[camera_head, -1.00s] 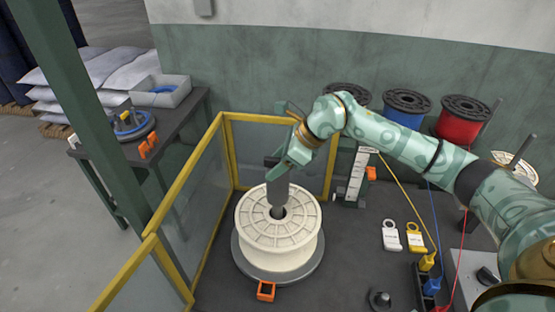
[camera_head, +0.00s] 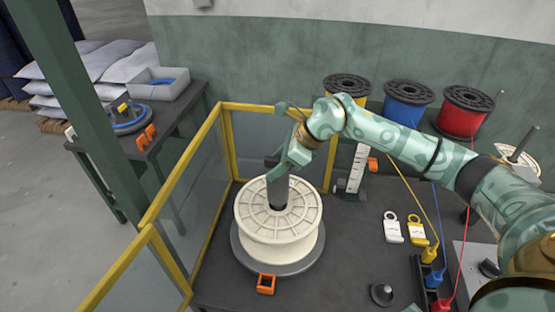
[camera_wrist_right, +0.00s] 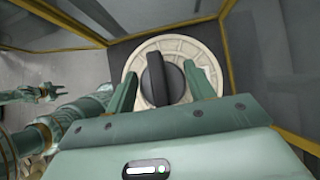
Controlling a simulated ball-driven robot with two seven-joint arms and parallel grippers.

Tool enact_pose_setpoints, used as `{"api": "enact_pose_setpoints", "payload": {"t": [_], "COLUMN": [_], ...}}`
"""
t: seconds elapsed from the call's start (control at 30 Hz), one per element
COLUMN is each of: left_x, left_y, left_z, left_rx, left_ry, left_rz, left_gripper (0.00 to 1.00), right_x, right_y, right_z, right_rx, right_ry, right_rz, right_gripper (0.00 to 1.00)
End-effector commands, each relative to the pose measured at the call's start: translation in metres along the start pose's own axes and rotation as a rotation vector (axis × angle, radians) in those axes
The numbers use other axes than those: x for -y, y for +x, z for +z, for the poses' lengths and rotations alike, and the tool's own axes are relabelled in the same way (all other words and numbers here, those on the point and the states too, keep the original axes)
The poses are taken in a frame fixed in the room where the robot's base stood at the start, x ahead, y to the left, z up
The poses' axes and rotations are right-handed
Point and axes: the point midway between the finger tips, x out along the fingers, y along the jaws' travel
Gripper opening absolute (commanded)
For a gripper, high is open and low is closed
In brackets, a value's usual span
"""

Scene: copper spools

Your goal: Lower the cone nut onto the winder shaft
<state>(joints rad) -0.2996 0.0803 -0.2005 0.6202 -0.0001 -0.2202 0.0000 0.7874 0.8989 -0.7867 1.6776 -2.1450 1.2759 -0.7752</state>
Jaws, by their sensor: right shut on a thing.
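A white flanged spool (camera_head: 250,215) stands upright on a dark round base plate (camera_head: 306,262) in the head view. My right gripper (camera_head: 280,172) is above the spool's centre, pointing down. It is shut on a dark grey piece, which I take for the cone nut (camera_head: 278,190); its lower end meets the hub opening. In the right wrist view the nut (camera_wrist_right: 156,78) is between the two green fingers, over the pale spool (camera_wrist_right: 205,60). The winder shaft is hidden beneath the nut. My left gripper (camera_wrist_right: 32,92) shows small at the left of that view; its opening is unclear.
Yellow-framed clear guard panels (camera_head: 180,205) stand left of and behind the spool. An orange block (camera_head: 265,284) is in front. Two padlock-shaped tags (camera_head: 393,230), a dark knob (camera_head: 381,294) and coloured cables lie right. Coloured wire spools (camera_head: 407,105) stand behind.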

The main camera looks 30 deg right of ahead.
Motion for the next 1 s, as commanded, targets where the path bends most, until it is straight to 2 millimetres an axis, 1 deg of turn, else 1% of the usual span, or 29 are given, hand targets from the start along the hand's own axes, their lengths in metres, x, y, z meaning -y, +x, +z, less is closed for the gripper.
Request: {"api": "enact_pose_setpoints", "payload": {"t": [0.37,0.8,1.0], "left_x": [0.0,-0.002,-0.002], "left_y": [0.001,0.015,0.016], "left_z": [0.0,0.004,0.004], "left_rx": [0.001,0.007,0.008], "left_ry": [0.0,-0.001,-0.001], "left_rz": [0.0,0.003,0.003], "left_gripper": [0.32,0.32,0.32], "right_x": [0.0,0.0,0.0], "right_y": [0.001,0.02,0.022], "right_z": [0.0,-0.015,-0.017], "right_rx": [0.002,0.001,0.001], "right_ry": [-0.001,0.0,-0.001], "right_rz": [-0.001,0.0,-0.001], "right_gripper": [0.0,0.0,0.0]}}
